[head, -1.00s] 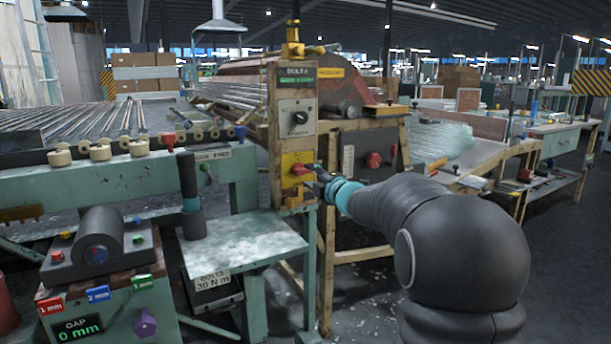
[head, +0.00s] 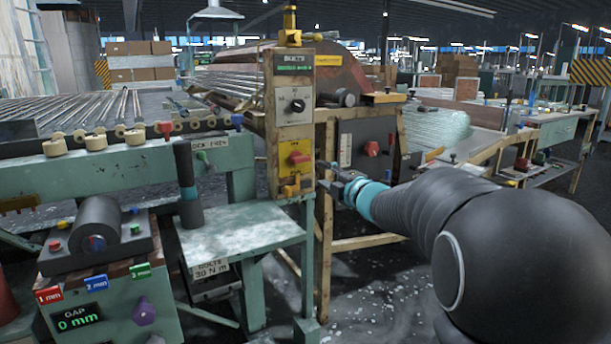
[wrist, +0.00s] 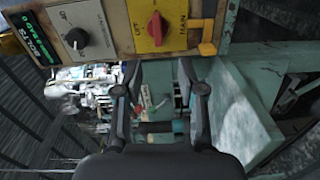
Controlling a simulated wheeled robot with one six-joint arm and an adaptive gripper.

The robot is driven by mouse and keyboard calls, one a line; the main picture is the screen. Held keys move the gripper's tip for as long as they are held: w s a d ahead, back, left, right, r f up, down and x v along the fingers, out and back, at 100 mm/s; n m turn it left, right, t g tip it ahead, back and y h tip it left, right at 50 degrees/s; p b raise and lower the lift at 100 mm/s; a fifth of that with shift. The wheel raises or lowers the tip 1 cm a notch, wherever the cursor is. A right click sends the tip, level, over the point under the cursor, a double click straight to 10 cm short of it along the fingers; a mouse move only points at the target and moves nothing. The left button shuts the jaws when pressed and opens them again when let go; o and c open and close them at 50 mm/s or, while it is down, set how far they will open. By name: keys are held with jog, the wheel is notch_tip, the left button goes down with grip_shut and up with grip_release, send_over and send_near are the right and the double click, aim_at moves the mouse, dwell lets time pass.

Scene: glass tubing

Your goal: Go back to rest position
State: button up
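My gripper (head: 338,178) is to the right of the control post (head: 293,125), apart from it. In the wrist view my gripper (wrist: 162,88) has its two dark fingers well apart with nothing held between them. The red switch (head: 299,157) sits on a yellow plate on the post. The same red switch shows in the wrist view (wrist: 156,29), beyond the fingertips. A black dial (head: 297,105) and a green-lit display (head: 294,64) are above it; the dial also shows in the wrist view (wrist: 76,38).
A green side table (head: 240,235) stands below the post. A gap console (head: 95,290) reading 0 mm is at the lower left. A rack of glass tubes (head: 90,105) lies behind. A workbench (head: 480,150) is at the right. Open floor (head: 365,300) lies below my arm.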

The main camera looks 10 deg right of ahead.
jog(key=s+d+f+m+g+h, duration=0.2)
jog(key=d+f+m+g+h, duration=0.1)
jog(key=d+f+m+h, duration=0.5)
jog(key=s+d+f+m+g+h, duration=0.1)
jog(key=s+f+m+g, duration=0.45)
jog(key=s+m, duration=0.4)
jog(key=s+a+m+g+y, duration=0.1)
jog(key=s+a, duration=0.4)
jog(key=s, duration=0.4)
jog(key=s+a+m+g+y, duration=0.1)
jog(key=s+a, duration=0.4)
jog(key=s, duration=0.5)
jog(key=s+a+f+m+g+y+p, duration=0.1)
jog(key=s+a, duration=0.3)
jog(key=s, duration=0.6)
jog(key=shift+a, duration=0.4)
jog(key=shift+s+m, duration=0.1)
jog(key=shift+m, duration=0.15)
